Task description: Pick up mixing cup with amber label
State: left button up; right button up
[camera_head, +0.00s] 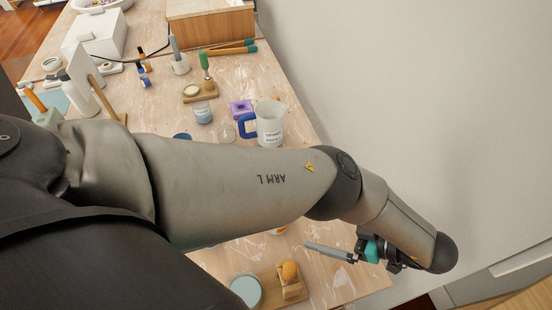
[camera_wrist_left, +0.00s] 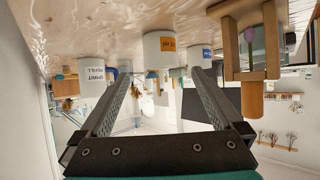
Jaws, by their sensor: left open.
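The left wrist view is upside down, with the tabletop along its top. There a white cup with an amber label (camera_wrist_left: 160,48) stands on the table, beyond and roughly between my left gripper's (camera_wrist_left: 161,77) fingertips. The fingers are apart with nothing held between them. A similar cup with a blue label (camera_wrist_left: 200,56) stands to its right. In the head view my left gripper (camera_head: 328,252) is low over the table's right edge, its fingers pointing left. My left arm hides most of the middle table there; a small orange-and-white bit (camera_head: 279,231) shows below the arm. My right gripper is not in view.
A wooden stand (camera_wrist_left: 253,76) is close at right in the wrist view; a white labelled container (camera_wrist_left: 92,76) is at left. In the head view, a pitcher (camera_head: 271,123) with a blue handle stands behind my arm, and a wooden board (camera_head: 268,290) lies in front.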

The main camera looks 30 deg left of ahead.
pick_arm(q)
jog(key=x, duration=0.7)
jog(key=shift+b+x, duration=0.9)
jog(key=shift+x, duration=1.8)
jog(key=shift+d+f, duration=0.1)
jog(key=shift+f, duration=0.05)
jog(key=c, duration=1.2)
